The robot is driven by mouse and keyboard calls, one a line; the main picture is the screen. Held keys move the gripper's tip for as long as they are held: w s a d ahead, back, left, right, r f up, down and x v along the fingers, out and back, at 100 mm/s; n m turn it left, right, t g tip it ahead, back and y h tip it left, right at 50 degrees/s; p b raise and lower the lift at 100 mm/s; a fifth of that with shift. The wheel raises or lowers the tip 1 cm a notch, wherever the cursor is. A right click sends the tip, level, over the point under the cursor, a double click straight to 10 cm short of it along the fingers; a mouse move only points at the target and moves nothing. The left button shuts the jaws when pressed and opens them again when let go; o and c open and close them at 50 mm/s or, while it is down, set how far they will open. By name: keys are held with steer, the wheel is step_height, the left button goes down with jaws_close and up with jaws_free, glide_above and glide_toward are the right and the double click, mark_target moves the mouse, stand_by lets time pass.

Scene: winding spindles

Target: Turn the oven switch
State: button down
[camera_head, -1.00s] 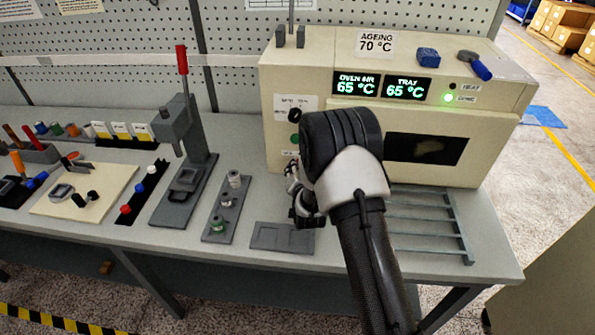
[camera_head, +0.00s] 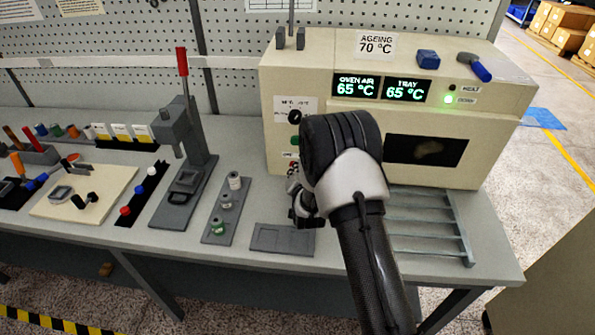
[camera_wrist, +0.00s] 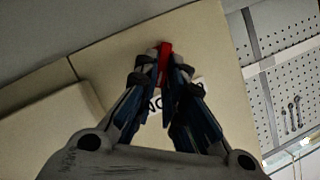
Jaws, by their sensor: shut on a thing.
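The oven (camera_head: 310,60) is a cream box at the back right of the bench, with a control panel on its left front. Its displays (camera_head: 382,87) read oven air 65 °C and tray 65 °C. My gripper (camera_head: 294,178) is low at the left of the oven front, mostly behind my wrist in the head view. In the wrist view my gripper (camera_wrist: 164,68) is shut with its fingertips around a small red switch (camera_wrist: 165,52) on the cream face. A label below the switch is partly hidden by the fingers.
A grey plate (camera_head: 270,238) lies in front of the oven and a slatted rack (camera_head: 430,225) to its right. A grey press (camera_head: 185,150) with a red handle and a spool stand (camera_head: 226,212) stand to the left.

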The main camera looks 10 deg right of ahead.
stand_by(0.3)
steer(key=shift+a+r+n+g+h, duration=0.1)
steer(key=shift+a+n+g+h, duration=0.15)
steer(key=shift+n, duration=0.25)
steer(key=shift+n+g+h, duration=0.15)
steer(key=shift+n+h, duration=0.2)
steer(key=shift+n, duration=0.15)
steer(key=n, duration=0.1)
steer(key=n+h, duration=0.1)
steer(key=shift+w+a+r+n+g+h, duration=0.1)
steer(key=shift+w+a+n+g+h, duration=0.05)
steer(key=shift+a+n+g+h, duration=0.2)
steer(key=shift+a+n+h+p, duration=0.15)
steer(key=shift+n+h+p, duration=0.5)
steer(key=shift+n, duration=0.2)
steer(key=shift+w+a+f+n+g+h+p, duration=0.15)
steer(key=shift+n+h+p, duration=0.15)
steer(key=shift+n+h, duration=0.35)
steer(key=shift+a+f+n+g+h+p, duration=0.1)
steer(key=shift+n+h+p, duration=0.25)
steer(key=shift+n, duration=0.5)
steer(key=shift+r, duration=0.1)
steer(key=c, duration=1.8)
jaws_free()
steer(key=shift+o, duration=0.6)
